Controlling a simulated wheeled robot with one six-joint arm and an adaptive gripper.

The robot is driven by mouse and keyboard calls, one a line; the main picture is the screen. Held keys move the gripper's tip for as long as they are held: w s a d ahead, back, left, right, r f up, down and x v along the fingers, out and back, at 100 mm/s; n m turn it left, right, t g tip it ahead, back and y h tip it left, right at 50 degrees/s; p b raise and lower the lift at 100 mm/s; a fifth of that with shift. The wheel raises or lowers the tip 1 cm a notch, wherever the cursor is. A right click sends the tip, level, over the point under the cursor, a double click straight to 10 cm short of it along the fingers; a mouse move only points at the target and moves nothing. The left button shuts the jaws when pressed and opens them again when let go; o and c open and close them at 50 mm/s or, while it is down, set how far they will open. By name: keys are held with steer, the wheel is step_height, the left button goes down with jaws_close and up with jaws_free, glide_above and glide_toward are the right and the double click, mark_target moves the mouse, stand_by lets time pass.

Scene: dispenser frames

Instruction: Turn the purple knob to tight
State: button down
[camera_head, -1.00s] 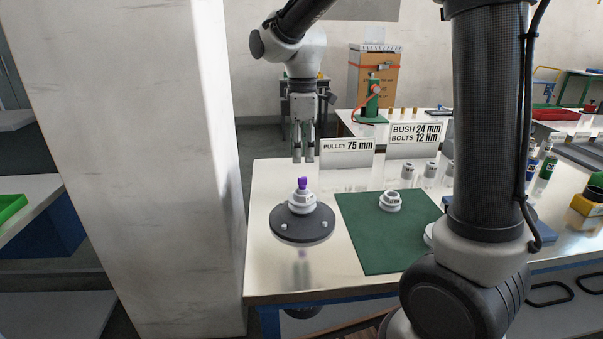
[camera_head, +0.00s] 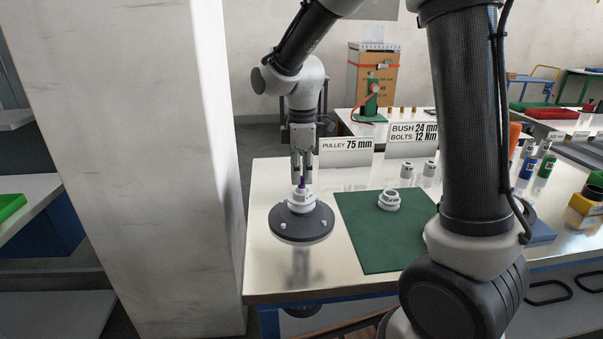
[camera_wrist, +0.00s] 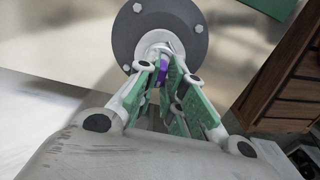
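The purple knob (camera_head: 303,187) stands upright on top of a white stepped hub on a dark grey round plate (camera_head: 285,226). My gripper (camera_head: 301,181) points straight down over it from above, with its fingertips at the height of the knob. In the wrist view the purple knob (camera_wrist: 163,72) shows between the two green-padded fingers (camera_wrist: 164,80). The fingers are spread and stand on either side of it, and I see no clear grip. The fingers hide part of the knob.
A green mat (camera_head: 372,247) with a white ring part (camera_head: 389,200) lies right of the plate. Signs (camera_head: 346,147) stand behind on the metal table. A pale pillar (camera_head: 150,180) rises close on the left. Small bottles (camera_head: 528,165) stand to the right.

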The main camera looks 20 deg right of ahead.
steer(key=shift+m, duration=0.3)
steer(key=m, duration=0.3)
steer(key=shift+m, duration=0.4)
steer(key=m, duration=0.4)
steer(key=shift+m, duration=0.3)
steer(key=m, duration=0.4)
steer(key=shift+m, duration=2.5)
steer(key=c, duration=1.5)
jaws_free()
